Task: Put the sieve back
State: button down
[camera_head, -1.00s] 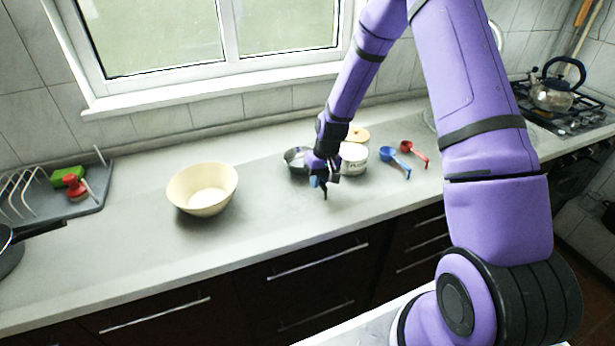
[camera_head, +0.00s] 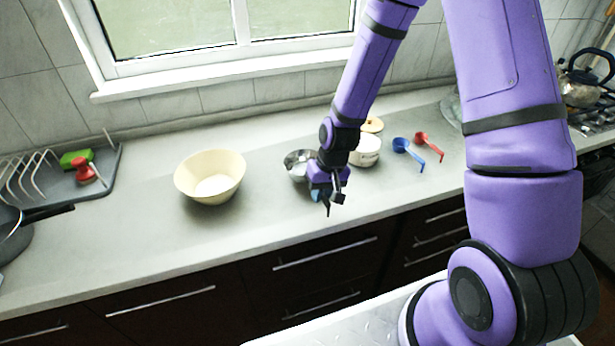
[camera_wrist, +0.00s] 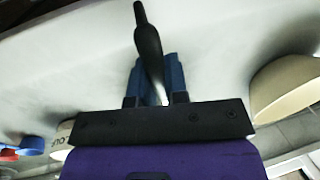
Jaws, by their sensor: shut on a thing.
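The sieve is a round metal bowl (camera_head: 298,165) with a black handle. Its bowl shows in the head view just left of my wrist, partly hidden by it. My gripper (camera_head: 322,194) is over the counter between the cream bowl and the white canister, shut on the handle. In the wrist view the dark handle (camera_wrist: 147,42) runs between the blue fingers of my gripper (camera_wrist: 155,75), with its rounded end sticking out beyond them. The sieve's bowl does not show clearly there. I cannot tell how high the sieve is above the counter.
A cream bowl (camera_head: 210,180) stands to the left. A white canister (camera_head: 367,152) stands close to my wrist on the right, with a wooden lid (camera_head: 372,125) behind it. Blue (camera_head: 404,147) and red (camera_head: 427,144) scoops lie further right. The counter front (camera_head: 255,222) is clear.

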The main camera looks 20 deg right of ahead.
jog(key=s+a+r, duration=0.1)
jog(key=s+a, duration=0.1)
jog(key=s, duration=0.5)
jog(key=w+d, duration=0.1)
jog(key=w, duration=0.4)
jog(key=w+d+f, duration=0.1)
jog(key=w, duration=0.4)
jog(key=w+d, duration=0.1)
jog(key=w, duration=0.4)
jog(key=shift+w+d+f, duration=0.15)
jog(key=shift+w+d, duration=0.05)
jog(key=shift+w, duration=0.1)
jog(key=shift+d+x, duration=0.2)
jog(key=shift+x, duration=0.65)
jog(key=shift+d+x, duration=0.15)
jog(key=shift+x, duration=0.7)
jog(key=shift+f, duration=0.15)
jog(key=c, duration=1.1)
grip_release()
jog(key=shift+c, duration=0.2)
